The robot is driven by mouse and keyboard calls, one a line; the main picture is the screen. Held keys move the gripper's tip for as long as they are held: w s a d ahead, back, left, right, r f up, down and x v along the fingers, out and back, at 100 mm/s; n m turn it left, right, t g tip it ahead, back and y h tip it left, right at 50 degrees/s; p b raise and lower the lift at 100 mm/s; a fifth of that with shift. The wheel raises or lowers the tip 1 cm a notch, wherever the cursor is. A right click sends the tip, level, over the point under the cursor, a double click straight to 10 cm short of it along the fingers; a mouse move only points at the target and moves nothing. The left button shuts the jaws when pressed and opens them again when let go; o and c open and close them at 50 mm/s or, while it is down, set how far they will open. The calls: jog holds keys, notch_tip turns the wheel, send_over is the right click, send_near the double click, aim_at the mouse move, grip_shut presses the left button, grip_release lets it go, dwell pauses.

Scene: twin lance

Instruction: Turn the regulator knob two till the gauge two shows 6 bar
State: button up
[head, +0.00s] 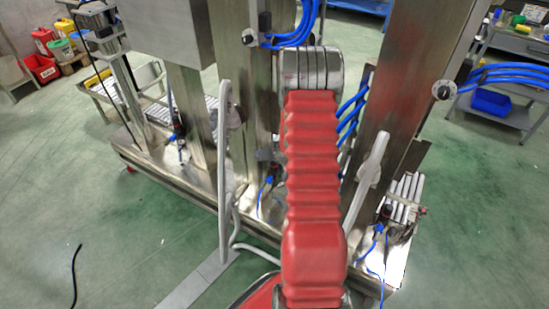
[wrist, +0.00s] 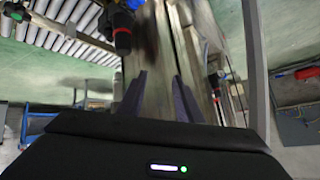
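In the wrist view my gripper (wrist: 159,84) shows two dark fingers, apart, with nothing between them. A black knob-like part with a red ring (wrist: 122,32) is above and left of the fingers, apart from them; I cannot tell whether it is regulator knob two. In the head view small dark fittings with blue hoses sit low on the steel machine, one at the right (head: 387,211) and one near the middle (head: 268,181). No gauge face is readable in either view. My gripper is hidden in the head view, where my red arm covers the middle.
The steel machine has tall columns (head: 378,130) and a low base rail (head: 200,192). Grey curved handles (head: 370,175) stand beside my arm. A roller conveyor (wrist: 62,35) is at upper left in the wrist view. Green floor (head: 90,220) is mostly clear at the left.

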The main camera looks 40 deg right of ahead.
jog(key=w+a+r+n+y, duration=0.3)
jog(key=a+r+y, duration=0.3)
jog(key=a+r, duration=1.55)
jog(key=s+a+r+n+g, duration=0.2)
jog(key=s+a+r, duration=0.3)
jog(key=s+a, duration=0.35)
jog(key=s+a+r+n+g, duration=0.2)
jog(key=s+a+r, duration=0.4)
jog(key=a, duration=0.4)
jog(key=s+d+r+h, duration=0.1)
jog(key=s+h, duration=0.1)
jog(key=s, duration=0.5)
jog(key=s+d+r+h, duration=0.1)
jog(key=s, duration=0.6)
jog(key=shift+r+h, duration=0.35)
jog(key=shift+h, duration=0.05)
jog(key=shift+s, duration=0.1)
